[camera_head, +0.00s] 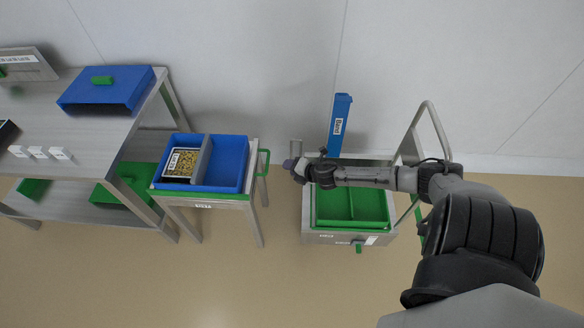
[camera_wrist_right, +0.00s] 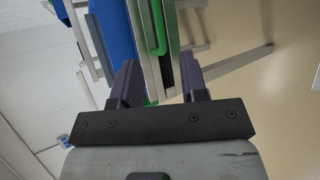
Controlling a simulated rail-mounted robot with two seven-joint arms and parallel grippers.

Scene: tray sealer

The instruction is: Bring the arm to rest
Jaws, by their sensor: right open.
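My right arm comes in from the right in the head view and reaches across the grey sealer cart. Its gripper (camera_head: 296,168) hangs over the left edge of the cart, near the gap beside the small table. In the right wrist view the two dark fingers (camera_wrist_right: 158,82) stand wide apart with nothing between them. Beyond them are a green handle (camera_wrist_right: 152,30) and the metal frame of the small table; I see no contact. My left gripper is not in view.
The cart holds a green two-part tray (camera_head: 351,222); a blue upright post (camera_head: 339,125) stands behind. The small table carries a blue two-part bin (camera_head: 227,165) with a labelled pack (camera_head: 182,163) in its left compartment. A steel bench (camera_head: 60,105) is at left. Floor in front is clear.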

